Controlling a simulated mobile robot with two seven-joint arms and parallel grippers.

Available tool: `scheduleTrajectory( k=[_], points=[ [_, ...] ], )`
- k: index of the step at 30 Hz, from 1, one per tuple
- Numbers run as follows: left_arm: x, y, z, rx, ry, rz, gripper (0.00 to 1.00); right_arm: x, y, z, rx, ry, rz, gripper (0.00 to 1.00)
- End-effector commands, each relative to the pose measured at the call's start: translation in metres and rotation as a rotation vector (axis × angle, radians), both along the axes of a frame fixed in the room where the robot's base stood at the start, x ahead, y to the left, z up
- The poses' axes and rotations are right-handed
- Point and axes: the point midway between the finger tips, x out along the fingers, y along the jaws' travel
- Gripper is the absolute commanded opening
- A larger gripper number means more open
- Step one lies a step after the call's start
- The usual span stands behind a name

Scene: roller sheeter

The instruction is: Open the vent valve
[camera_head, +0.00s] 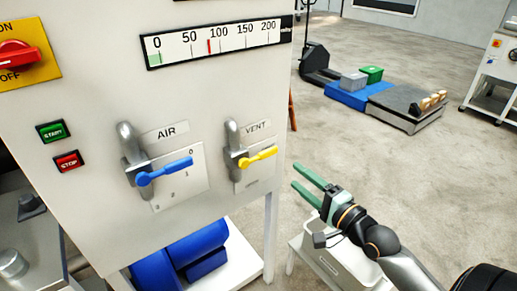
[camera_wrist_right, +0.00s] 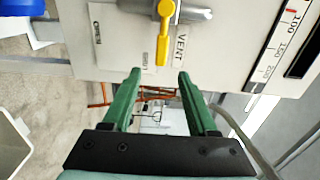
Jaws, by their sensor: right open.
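The vent valve's yellow lever (camera_head: 258,157) points sideways to the right from its grey pipe (camera_head: 232,140) on the panel front, below the VENT label (camera_head: 256,128). In the right wrist view the yellow lever (camera_wrist_right: 163,38) points down toward the gap between my fingers, beside a plate (camera_wrist_right: 110,50) that reads OPEN. My right gripper (camera_head: 304,178) is open and empty, to the right of the lever and apart from it. In the right wrist view its green fingertips (camera_wrist_right: 159,76) stand just short of the lever's tip. My left gripper is not in view.
The blue AIR valve lever (camera_head: 165,171) is left of the vent valve. Start (camera_head: 52,131) and stop (camera_head: 68,161) buttons and a red switch (camera_head: 16,54) are further left. A pale bin (camera_head: 325,258) stands below my right arm.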

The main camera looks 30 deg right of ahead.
Motion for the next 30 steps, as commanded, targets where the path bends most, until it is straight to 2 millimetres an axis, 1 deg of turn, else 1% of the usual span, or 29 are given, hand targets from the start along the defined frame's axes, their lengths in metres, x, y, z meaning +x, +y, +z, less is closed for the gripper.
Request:
scheduleTrajectory(
  k=[5, 8, 24, 30],
  points=[
    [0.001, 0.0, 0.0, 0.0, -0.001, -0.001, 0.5, 0.006, 0.0, 0.003, 0.01, -0.007, 0.0, 0.59],
    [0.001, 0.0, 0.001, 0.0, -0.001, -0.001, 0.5, 0.015, 0.0, 0.003, 0.009, -0.008, -0.001, 0.59],
    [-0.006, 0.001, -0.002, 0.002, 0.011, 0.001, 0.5, 0.096, 0.007, 0.003, 0.009, -0.006, 0.0, 0.59],
    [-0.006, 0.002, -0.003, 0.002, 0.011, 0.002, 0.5, 0.117, 0.008, 0.002, 0.007, -0.005, -0.001, 0.59]
  ],
)
